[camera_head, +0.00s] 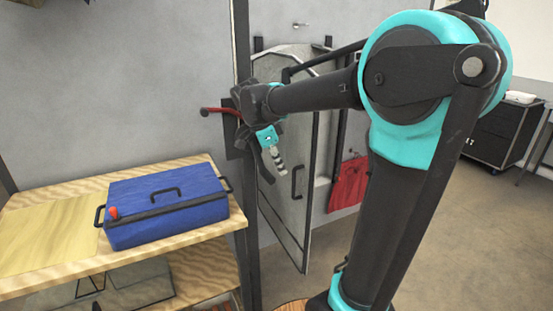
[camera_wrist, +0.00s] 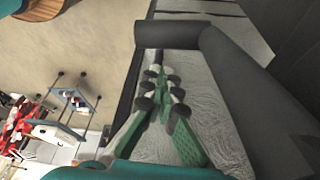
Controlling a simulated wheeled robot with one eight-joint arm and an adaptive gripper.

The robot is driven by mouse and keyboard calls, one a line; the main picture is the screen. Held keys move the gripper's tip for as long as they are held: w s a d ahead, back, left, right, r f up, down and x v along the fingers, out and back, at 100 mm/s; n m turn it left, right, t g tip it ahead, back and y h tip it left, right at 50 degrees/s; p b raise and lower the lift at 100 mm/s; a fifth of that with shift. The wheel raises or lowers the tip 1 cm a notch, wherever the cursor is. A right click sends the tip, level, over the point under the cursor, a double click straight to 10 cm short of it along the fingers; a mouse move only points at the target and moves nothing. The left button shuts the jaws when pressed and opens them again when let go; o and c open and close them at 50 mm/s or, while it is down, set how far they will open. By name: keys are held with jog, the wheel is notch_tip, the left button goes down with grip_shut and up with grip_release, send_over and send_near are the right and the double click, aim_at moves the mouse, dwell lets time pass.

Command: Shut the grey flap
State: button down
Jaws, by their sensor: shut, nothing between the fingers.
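The grey flap (camera_head: 295,215) is a tall light-grey panel with a dark frame and a dark bar handle (camera_head: 297,182). It stands ajar, swung out from the wall opening. My gripper (camera_head: 282,171) is in front of its upper half, pointing down, left of the handle. In the wrist view, my gripper's fingers (camera_wrist: 160,75) are together and empty over the streaked grey panel (camera_wrist: 215,95). A thick dark bar (camera_wrist: 225,75) bends around that panel area close by. Whether the fingers touch the panel cannot be told. My arm covers part of the flap's top.
A blue box (camera_head: 168,215) with handles and an orange-red latch sits on a wooden shelf (camera_head: 60,265) at left. A red lever (camera_head: 220,111) and a post stand near my wrist. A red cloth (camera_head: 349,184) hangs right of the flap. Floor at right is mostly open before a black cabinet (camera_head: 500,135).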

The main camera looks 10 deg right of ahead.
jog(key=shift+x, duration=1.95)
